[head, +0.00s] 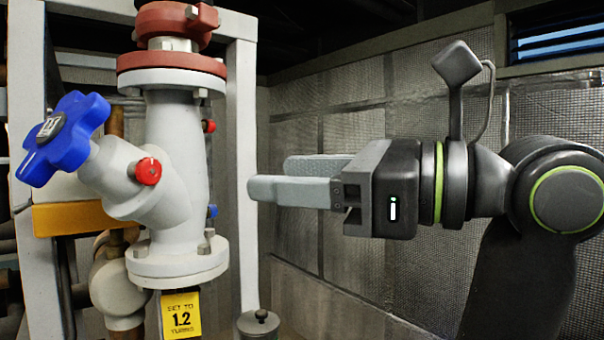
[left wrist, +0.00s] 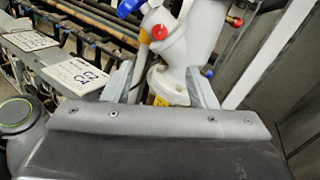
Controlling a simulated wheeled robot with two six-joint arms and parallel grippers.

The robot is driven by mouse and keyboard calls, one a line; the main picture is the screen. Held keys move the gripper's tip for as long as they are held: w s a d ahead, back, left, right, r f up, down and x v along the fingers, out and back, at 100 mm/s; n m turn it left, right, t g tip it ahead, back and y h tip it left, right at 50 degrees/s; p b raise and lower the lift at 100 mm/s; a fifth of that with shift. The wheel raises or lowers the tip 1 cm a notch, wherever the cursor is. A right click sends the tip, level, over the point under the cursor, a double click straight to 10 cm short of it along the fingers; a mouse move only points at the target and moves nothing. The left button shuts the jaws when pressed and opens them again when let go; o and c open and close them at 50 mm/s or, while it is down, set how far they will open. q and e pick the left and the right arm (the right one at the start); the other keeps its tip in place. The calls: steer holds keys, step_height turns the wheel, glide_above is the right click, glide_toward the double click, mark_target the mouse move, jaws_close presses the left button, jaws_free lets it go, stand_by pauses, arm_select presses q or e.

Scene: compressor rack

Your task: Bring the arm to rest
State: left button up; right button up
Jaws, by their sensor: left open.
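My left gripper (head: 270,176) is open and empty, its pale fingers pointing left at the valve body (head: 172,145). A clear gap lies between the fingertips and the valve. In the left wrist view the two fingers (left wrist: 160,82) stand apart, with the grey valve (left wrist: 170,50) showing beyond and between them. The valve has a blue handwheel (head: 62,138) on its slanted neck, which also shows at the top of the left wrist view (left wrist: 130,7). My right gripper is in neither view.
A yellow tag (head: 181,315) reading "SET TO 1.2 TURNS" hangs below the lower flange. A white frame post (head: 243,100) stands behind the fingertips. Red knob (head: 148,171) sits on the valve. A mesh-covered wall (head: 400,110) is behind my arm. White cards (left wrist: 75,75) lie left in the wrist view.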

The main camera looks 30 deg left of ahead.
arm_select(q)
steer(key=shift+d, duration=0.15)
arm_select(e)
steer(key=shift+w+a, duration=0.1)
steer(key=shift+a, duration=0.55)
arm_select(q)
steer(key=shift+d, duration=0.1)
